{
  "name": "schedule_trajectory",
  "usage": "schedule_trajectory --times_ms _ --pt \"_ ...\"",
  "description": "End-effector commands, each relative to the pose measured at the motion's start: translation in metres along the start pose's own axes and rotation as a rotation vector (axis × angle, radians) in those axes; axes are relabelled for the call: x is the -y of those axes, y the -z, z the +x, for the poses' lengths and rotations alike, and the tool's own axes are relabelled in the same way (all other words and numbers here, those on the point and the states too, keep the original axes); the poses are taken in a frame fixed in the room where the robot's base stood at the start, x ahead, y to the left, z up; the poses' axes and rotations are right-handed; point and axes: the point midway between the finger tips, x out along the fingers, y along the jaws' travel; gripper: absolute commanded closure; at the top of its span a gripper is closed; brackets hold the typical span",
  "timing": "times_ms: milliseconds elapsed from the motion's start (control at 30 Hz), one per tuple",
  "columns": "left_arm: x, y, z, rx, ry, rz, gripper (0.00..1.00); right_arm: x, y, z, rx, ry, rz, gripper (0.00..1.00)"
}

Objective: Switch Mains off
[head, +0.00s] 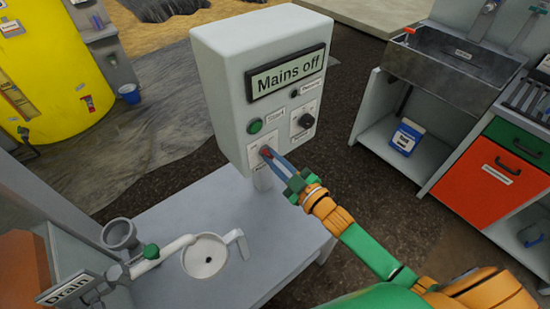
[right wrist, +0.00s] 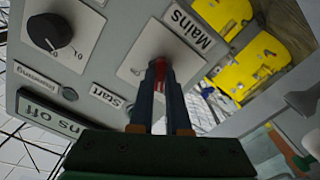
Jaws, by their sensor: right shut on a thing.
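The control box (head: 222,85) is a pale cabinet on a post, and its display (head: 287,74) reads "Mains off". The Mains switch, with a red handle (head: 266,151), sits low on the front plate. It also shows in the right wrist view, where the plate (right wrist: 185,50) is lettered "Mains". My right gripper (head: 269,155) is at the switch with its fingers shut on the red handle, which they largely hide. In the right wrist view red shows between the fingers. The exact handle angle is hard to tell. My left gripper is not in view.
A green Start button (head: 255,127) and a black rotary knob (head: 306,121) sit close above the switch. Below is a grey table (head: 215,285) with a white jug (head: 205,256) and a drain pipe with a green valve (head: 151,251). A sink (head: 450,65) stands at the right.

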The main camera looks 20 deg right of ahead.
Motion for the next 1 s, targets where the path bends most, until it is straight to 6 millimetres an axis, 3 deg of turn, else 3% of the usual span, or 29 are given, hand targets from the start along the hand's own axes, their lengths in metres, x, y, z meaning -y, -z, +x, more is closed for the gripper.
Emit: schedule_trajectory --times_ms 400,1000 --pt "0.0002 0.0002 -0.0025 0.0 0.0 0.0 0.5 -0.0006 0.0006 0.0002 -0.001 -0.002 -0.209 1.0" --pt "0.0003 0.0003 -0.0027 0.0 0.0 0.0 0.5 -0.0008 0.0006 0.0002 -0.001 -0.002 -0.254 1.0"
